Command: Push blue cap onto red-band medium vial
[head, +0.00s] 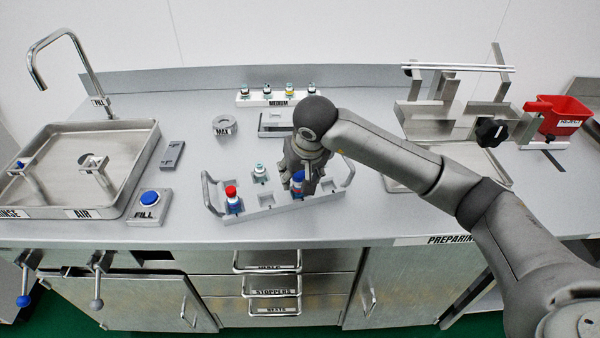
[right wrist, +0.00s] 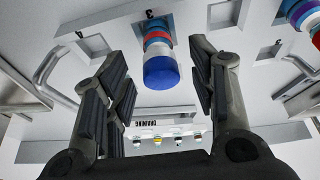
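A vial with a blue cap (head: 298,178) stands in the right part of the grey tray (head: 270,212), partly hidden by my right gripper (head: 306,176). In the right wrist view the blue cap (right wrist: 162,73) is at the vial's near end, with a red band (right wrist: 157,38) beyond it. The cap looks in line with the vial; whether it is fully seated I cannot tell. My right gripper (right wrist: 165,88) is open, its fingers on both sides of the cap with gaps visible. My left gripper is not in view.
The tray has raised handles at both ends. A rack of several vials (head: 260,98) is behind. A sink (head: 140,150) lies left.

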